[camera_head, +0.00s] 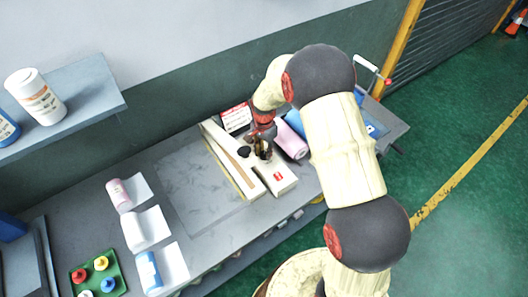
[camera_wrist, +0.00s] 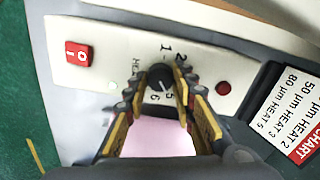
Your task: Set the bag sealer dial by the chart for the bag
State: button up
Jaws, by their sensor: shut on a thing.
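The bag sealer (camera_head: 279,184) is a long cream unit on the grey bench, with a control panel (camera_wrist: 120,62) in the wrist view. My gripper (camera_head: 262,150) is over it. In the wrist view, my gripper's (camera_wrist: 160,92) fingertips are shut on the black dial (camera_wrist: 159,75). The numbers 1, 2, 5 and 6 show around the dial; the fingers hide part of the scale, and I cannot read its pointer surely. The chart (camera_head: 236,117) stands behind the sealer. In the wrist view the chart (camera_wrist: 292,112) lists heat values for 50 µm and 80 µm.
The panel has a red switch (camera_wrist: 78,54) and a red lamp (camera_wrist: 223,88). A pink roll (camera_head: 291,141) lies close right of the sealer. Several small rolls with white sheets (camera_head: 146,229) and a green tray (camera_head: 112,268) of coloured bottles stand left. A bare grey patch (camera_head: 195,178) lies between.

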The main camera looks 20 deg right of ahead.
aim_at(264, 154)
dwell(0.4)
jog(key=o, duration=1.2)
jog(key=shift+c, duration=0.2)
notch_tip(264, 154, up, 12)
